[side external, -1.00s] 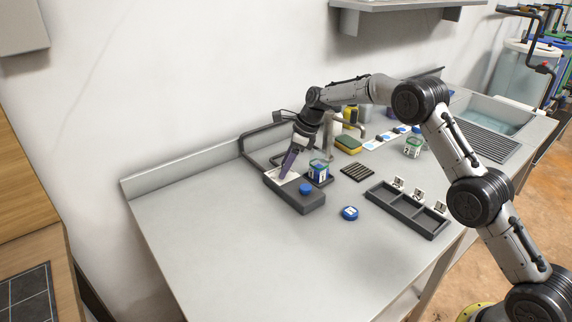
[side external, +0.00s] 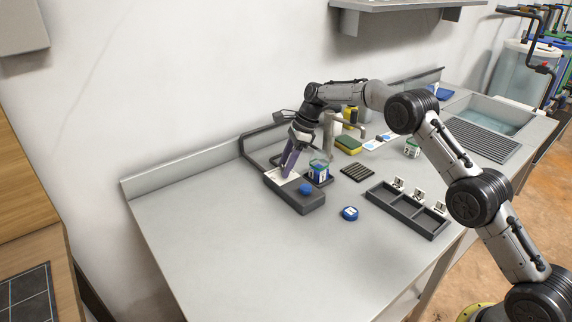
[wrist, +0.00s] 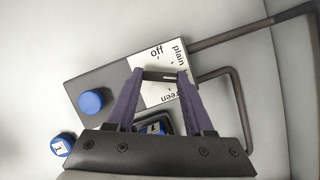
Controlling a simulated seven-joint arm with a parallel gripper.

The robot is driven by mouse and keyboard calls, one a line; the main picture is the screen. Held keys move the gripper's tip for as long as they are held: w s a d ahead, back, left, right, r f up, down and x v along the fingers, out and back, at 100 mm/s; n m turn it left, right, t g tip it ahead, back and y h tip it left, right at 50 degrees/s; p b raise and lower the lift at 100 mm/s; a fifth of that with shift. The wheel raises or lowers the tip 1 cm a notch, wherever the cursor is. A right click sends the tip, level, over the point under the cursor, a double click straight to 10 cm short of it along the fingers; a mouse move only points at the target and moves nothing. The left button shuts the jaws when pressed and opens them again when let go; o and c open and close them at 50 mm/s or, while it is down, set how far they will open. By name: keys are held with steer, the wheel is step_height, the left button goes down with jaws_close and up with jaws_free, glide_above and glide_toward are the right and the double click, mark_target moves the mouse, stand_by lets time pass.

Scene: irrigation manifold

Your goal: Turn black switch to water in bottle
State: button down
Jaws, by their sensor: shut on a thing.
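The control box (side external: 308,205) is dark grey, with a white label plate and a blue knob (side external: 306,189). In the wrist view, the plate (wrist: 150,55) reads "off", "plain" and a partly covered "green". My gripper (side external: 287,175) reaches down to the plate. In the wrist view its purple fingers (wrist: 163,76) are shut on the black switch (wrist: 162,75), a dark bar between the tips. The bottle (side external: 319,170), a clear jar with a blue label, stands uncapped just behind the box by the metal spout (side external: 328,130). It is mostly hidden in the wrist view.
A blue lid (side external: 350,213) lies on the counter right of the box. A dark tray (side external: 408,210) with numbered cards and a black slotted mat (side external: 357,172) are farther right. A bent dark pipe (side external: 250,150) runs behind the box. The front left counter is clear.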

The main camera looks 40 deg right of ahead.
steer(key=shift+c, duration=1.4)
jaws_free()
steer(key=v, duration=1.4)
steer(key=shift+a, duration=0.1)
